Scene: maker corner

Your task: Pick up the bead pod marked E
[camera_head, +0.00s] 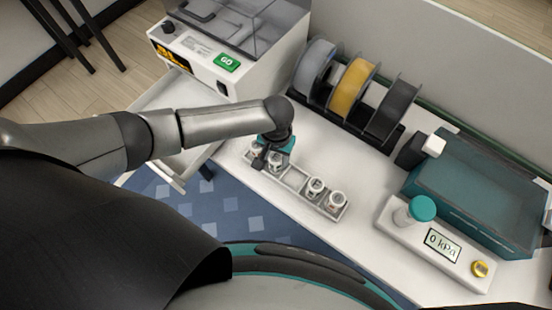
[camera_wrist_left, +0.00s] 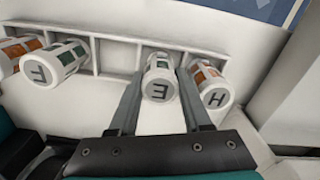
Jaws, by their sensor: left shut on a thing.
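The bead pod marked E (camera_wrist_left: 160,82) is a white, capped cylinder with dark bead windows, its letter facing the left wrist camera. My left gripper (camera_wrist_left: 158,98) has one finger on each side of it and is shut on it. In the head view the left gripper (camera_head: 266,160) is over the left part of the white pod rack (camera_head: 293,178). The E pod is at or just above its compartment; I cannot tell if it is lifted. The H pod (camera_wrist_left: 209,85) is close beside the right finger. My right gripper is not in view.
The F pod (camera_wrist_left: 53,65) and another pod stand at the rack's other end, past an empty compartment (camera_wrist_left: 117,57). Behind are filament spools (camera_head: 352,88) and a GO machine (camera_head: 225,50).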

